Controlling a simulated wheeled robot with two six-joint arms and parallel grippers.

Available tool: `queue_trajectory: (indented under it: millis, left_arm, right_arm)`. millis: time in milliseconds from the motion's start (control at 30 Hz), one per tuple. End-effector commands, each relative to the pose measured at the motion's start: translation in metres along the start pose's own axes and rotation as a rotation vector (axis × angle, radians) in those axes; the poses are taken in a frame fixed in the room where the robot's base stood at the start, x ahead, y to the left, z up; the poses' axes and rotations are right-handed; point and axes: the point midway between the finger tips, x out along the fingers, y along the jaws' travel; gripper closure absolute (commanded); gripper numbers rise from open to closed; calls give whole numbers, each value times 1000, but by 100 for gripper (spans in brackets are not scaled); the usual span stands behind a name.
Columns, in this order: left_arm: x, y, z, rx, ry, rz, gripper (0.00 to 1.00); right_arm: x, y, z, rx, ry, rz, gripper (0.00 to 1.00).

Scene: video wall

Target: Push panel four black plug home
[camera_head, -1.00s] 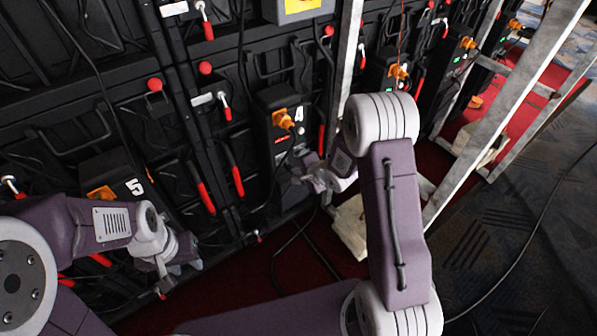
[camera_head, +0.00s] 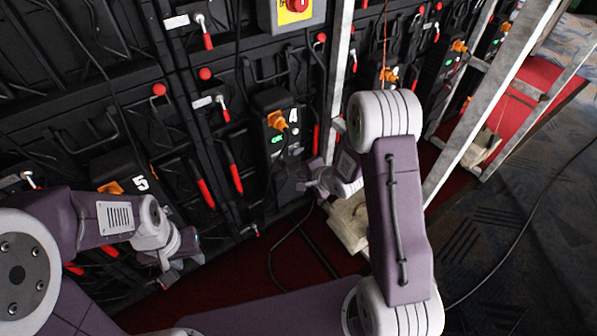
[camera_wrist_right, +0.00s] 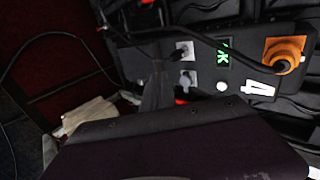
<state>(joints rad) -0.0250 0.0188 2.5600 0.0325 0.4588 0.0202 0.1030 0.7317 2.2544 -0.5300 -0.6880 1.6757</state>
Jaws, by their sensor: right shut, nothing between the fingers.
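Panel four's black box (camera_head: 268,104) is in the middle of the head view, with a white 4, an orange connector (camera_head: 277,120) and a lit green display. In the right wrist view, the panel four box (camera_wrist_right: 245,75) shows the green display, the orange connector and two small grey connectors. A dark plug with a cable (camera_wrist_right: 182,52) appears to sit at the upper grey one; how deep is too dark to tell. My right gripper (camera_head: 306,186) is shut and empty, just below and right of the box. My left gripper (camera_head: 166,278) is low at the left, its fingers unclear.
Panel five's box (camera_head: 118,172) is at the left, above my left gripper. Red-handled latches (camera_head: 205,192) and hanging cables cover the wall. A metal upright (camera_head: 340,60) stands right of panel four. A pale block (camera_head: 348,222) lies on the red floor below.

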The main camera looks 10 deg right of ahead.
Motion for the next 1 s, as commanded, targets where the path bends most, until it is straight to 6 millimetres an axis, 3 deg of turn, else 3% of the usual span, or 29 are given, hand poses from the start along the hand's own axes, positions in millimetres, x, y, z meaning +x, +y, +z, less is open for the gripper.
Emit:
queue_trajectory:
  millis: [100,300,900,1000]
  left_arm:
    - [-11,0,-1,0,0,0,63]
    - [-17,0,-2,0,0,0,63]
    - [-17,0,-2,0,0,0,63]
    - [-17,0,-2,0,0,0,63]
  right_arm:
    - [-26,-2,-1,2,2,0,100]
    - [-50,-1,0,0,1,-1,100]
    - [-53,0,0,0,-1,0,100]
    - [-56,-15,6,-25,-5,-28,100]
